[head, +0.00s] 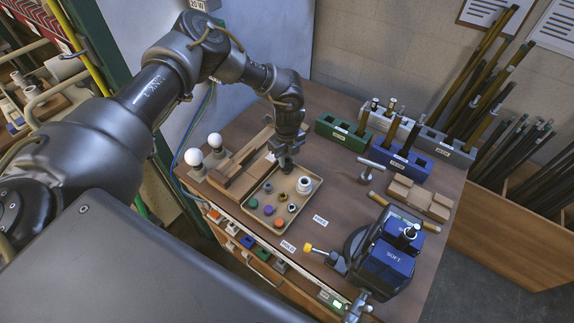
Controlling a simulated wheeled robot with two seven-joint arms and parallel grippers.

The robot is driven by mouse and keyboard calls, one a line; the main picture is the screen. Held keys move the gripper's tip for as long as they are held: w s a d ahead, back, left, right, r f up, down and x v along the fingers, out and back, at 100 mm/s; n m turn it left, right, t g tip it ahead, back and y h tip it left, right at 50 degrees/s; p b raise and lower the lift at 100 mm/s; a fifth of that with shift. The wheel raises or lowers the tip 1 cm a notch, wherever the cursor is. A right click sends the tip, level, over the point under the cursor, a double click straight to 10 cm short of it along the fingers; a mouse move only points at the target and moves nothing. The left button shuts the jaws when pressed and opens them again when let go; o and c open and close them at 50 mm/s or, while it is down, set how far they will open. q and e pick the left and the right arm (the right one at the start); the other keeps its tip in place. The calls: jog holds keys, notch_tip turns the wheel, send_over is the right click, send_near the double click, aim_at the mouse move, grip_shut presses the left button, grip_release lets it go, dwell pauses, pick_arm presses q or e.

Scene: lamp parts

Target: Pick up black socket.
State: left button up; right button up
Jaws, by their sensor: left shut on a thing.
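A beige tray (250,222) on the brown workbench holds several small coloured sockets and a white round part (304,185). My left gripper (287,168) points down over the back part of the tray. Its jaws are shut on a small dark thing, which looks like the black socket; it is mostly hidden by the fingers and hard to tell from them. Whether it touches the tray floor cannot be told. Green (253,203), purple (267,210) and orange (278,223) pieces and a few dark pieces lie in the tray. My right gripper is not in view.
Two white bulbs (215,140) on stands and wooden blocks (236,168) are left of the tray. Green (342,133) and blue (395,160) holders stand at the back. A dark blue device (385,262) stands at the front right.

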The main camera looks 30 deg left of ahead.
pick_arm(q)
jog(key=shift+r+b, duration=0.6)
jog(key=s+d+r+b, duration=0.5)
jog(key=s+d+r, duration=0.5)
jog(key=r, duration=0.2)
